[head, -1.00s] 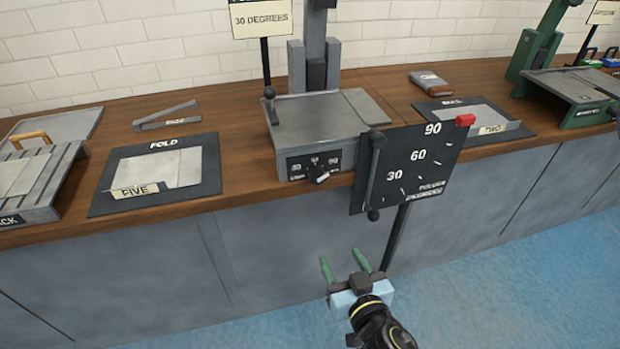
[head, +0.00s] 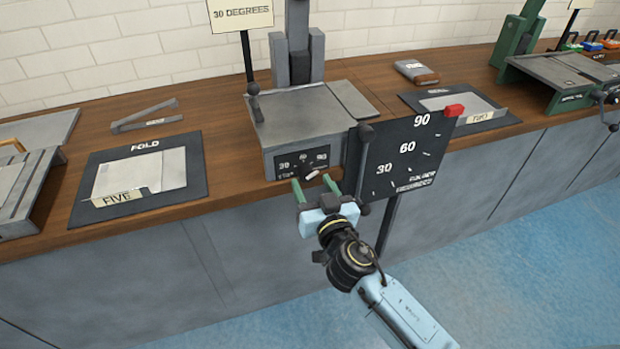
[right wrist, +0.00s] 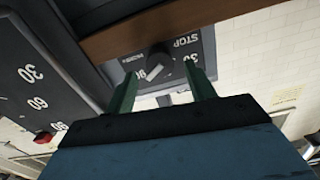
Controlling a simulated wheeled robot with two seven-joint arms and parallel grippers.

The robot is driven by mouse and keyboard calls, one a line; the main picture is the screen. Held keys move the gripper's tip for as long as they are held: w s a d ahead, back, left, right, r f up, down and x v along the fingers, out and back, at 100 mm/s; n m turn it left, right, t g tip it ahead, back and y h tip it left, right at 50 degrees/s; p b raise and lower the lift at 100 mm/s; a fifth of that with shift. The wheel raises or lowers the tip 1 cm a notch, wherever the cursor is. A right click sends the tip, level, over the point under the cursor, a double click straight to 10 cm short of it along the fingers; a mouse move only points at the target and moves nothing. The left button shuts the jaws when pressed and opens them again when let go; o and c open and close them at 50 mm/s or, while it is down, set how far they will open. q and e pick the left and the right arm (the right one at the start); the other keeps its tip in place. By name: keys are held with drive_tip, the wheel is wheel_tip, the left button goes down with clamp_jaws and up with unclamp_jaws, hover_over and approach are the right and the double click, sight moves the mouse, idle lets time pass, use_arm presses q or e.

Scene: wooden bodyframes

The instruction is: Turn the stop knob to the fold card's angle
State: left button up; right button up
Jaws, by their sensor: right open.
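The stop knob (head: 311,175) is a small dark knob with a white pointer on the front panel of the grey bending machine (head: 300,125). The panel carries marks at 30 and 90; the pointer's exact angle is hard to read. The fold card (head: 250,14) above the machine reads 30 DEGREES. My right gripper (head: 315,187) is open, with green fingers, just in front of and below the knob. In the right wrist view the knob (right wrist: 158,62) shows beyond and between the fingertips, with nothing held. My left gripper is out of view.
A black angle board (head: 405,158) marked 30, 60 and 90, with a red tab (head: 454,110), stands close to the right of my gripper. The FOLD mat (head: 80,205) with a sheet labelled FIVE lies left on the wooden bench. Blue floor is clear in front.

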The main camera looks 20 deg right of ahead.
sight(306, 173)
drive_tip(key=shift+w, duration=1.2)
drive_tip(key=shift+c, duration=0.4)
drive_tip(key=c, duration=0.9)
